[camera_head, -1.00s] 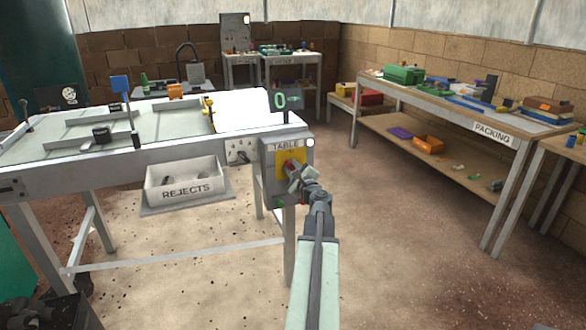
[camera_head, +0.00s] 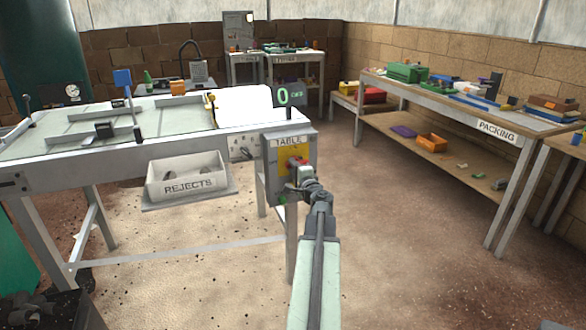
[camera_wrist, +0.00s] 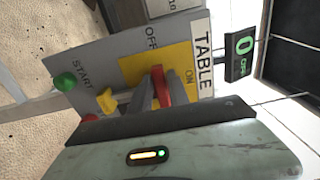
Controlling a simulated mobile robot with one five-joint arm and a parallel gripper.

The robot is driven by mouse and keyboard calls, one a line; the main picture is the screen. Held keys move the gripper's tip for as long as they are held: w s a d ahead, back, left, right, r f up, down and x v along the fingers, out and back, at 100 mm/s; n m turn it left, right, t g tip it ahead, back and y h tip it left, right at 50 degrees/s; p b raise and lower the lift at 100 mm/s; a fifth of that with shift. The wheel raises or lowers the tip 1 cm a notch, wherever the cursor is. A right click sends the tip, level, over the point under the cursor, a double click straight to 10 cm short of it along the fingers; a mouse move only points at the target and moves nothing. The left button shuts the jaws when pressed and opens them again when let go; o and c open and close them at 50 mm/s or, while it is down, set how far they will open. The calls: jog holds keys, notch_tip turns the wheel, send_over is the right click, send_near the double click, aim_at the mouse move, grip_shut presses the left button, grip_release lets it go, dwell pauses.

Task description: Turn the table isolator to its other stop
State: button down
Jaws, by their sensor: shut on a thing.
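The table isolator is a red handle (camera_wrist: 161,86) on a yellow plate (camera_wrist: 132,68), on the grey box marked TABLE (camera_head: 277,180). The wrist view is turned on its side, with ON at the plate's right and OFF at its upper left. The handle lies roughly across the panel, but its exact angle is partly hidden by my fingers. In the head view the yellow plate (camera_head: 289,156) shows behind my gripper (camera_head: 301,174), which is shut on the red handle. A small display (camera_head: 290,96) above the box shows a green 0 and small letters.
A green START button (camera_wrist: 65,82) and a yellow piece (camera_wrist: 107,101) sit close to my fingers. The REJECTS tray (camera_head: 187,180) hangs left of the box. The packing bench (camera_head: 470,110) stands at the right, with open floor between.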

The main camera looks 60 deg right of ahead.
jog(key=shift+a, duration=0.1)
dwell(0.3)
jog(key=c, duration=1.4)
grip_release()
jog(key=shift+o, duration=0.2)
